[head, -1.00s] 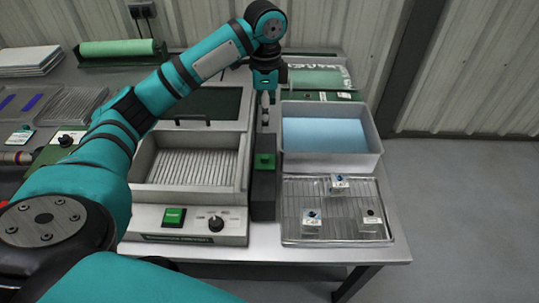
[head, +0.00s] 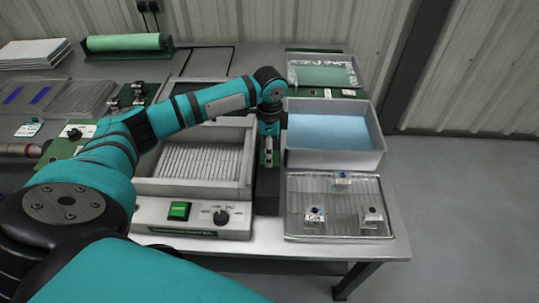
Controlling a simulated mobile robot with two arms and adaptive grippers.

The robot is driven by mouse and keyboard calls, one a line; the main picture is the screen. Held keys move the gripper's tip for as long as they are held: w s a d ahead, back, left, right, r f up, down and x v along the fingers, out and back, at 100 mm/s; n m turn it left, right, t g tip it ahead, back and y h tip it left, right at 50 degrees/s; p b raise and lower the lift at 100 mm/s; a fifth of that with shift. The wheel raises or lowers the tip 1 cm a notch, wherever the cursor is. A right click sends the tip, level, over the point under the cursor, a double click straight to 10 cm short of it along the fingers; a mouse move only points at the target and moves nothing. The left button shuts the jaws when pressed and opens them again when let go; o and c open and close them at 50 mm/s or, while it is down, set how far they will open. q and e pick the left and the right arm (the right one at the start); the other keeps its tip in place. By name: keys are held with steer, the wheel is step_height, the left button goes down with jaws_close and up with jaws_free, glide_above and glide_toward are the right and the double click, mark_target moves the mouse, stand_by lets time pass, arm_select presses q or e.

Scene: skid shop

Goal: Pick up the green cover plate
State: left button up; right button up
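My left arm comes in from the left, and its gripper (head: 269,153) points straight down over a narrow dark block (head: 267,190). A small green plate (head: 263,160) shows at the top of this block, mostly hidden behind the fingers; it looks like the green cover plate. The fingertips are at or very near it. I cannot tell whether they touch it or are closed on it. My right gripper is not in view.
Left of the block is a grey machine (head: 146,187) with ribbed bed, green switch and black knob. To the right are a grey bin (head: 375,147) with blue contents and a wire-rack tray (head: 388,232) with three small labelled pieces. A clear-wrapped green pack (head: 322,75) lies behind.

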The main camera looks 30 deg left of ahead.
arm_select(q)
steer(key=shift+f, duration=1.35)
steer(key=c, duration=0.9)
steer(key=shift+r, duration=0.1)
